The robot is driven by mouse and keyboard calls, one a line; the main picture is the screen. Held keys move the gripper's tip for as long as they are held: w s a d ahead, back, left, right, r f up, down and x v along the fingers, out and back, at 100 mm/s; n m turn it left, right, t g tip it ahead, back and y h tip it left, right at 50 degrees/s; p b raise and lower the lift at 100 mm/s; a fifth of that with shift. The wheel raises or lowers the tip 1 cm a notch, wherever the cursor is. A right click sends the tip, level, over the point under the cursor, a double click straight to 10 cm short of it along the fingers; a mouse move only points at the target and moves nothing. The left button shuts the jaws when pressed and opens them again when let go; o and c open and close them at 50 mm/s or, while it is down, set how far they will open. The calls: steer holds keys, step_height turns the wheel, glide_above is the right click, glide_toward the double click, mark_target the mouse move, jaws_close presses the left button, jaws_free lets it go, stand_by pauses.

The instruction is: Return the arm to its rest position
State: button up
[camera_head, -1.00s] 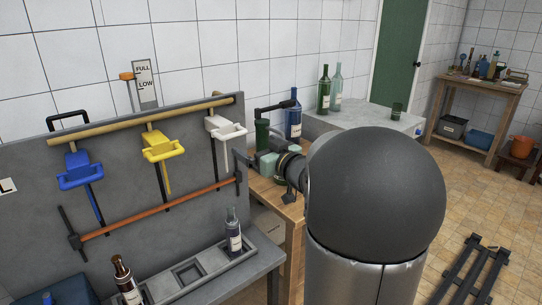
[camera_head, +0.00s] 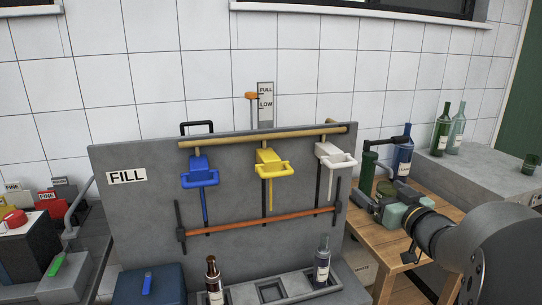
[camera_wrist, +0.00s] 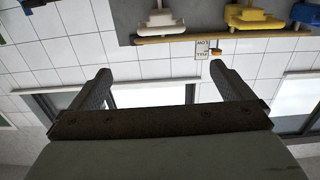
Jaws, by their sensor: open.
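My gripper (camera_wrist: 163,88) shows in the wrist view with its two fingers spread wide and nothing between them. Beyond the fingers are the tiled wall and a bright window, and the picture is upside down. In the head view my arm stands at the right edge, in front of the wooden table; the gripper's fingers cannot be made out there. The grey FILL panel (camera_head: 130,215) stands to the left of the arm, with a blue holder (camera_head: 200,175), a yellow holder (camera_head: 269,163) and a white holder (camera_head: 334,158) on it.
A blue bottle (camera_head: 402,163) stands on the wooden table (camera_head: 398,240). Green bottles (camera_head: 441,132) stand on a grey block (camera_head: 470,175) behind my arm.

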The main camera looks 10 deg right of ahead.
steer(key=s+a+f+m+g+h+p, duration=0.3)
steer(key=s+a+f+g+h+p, duration=0.15)
steer(key=s+a+f+g, duration=0.4)
steer(key=s+a+f+n+g+y, duration=0.1)
steer(key=s+a+f+g, duration=0.1)
steer(key=s+a+g, duration=0.2)
steer(key=s+a+f+n+g+y+p, duration=0.1)
steer(key=s+a+g, duration=0.4)
steer(key=s+a, duration=0.5)
steer(key=shift+s+f+y+p, duration=0.3)
steer(key=shift+s+f+y, duration=0.15)
steer(key=shift+s+f, duration=0.4)
steer(key=shift+w+d+f, duration=0.1)
steer(key=shift+w+d, duration=0.05)
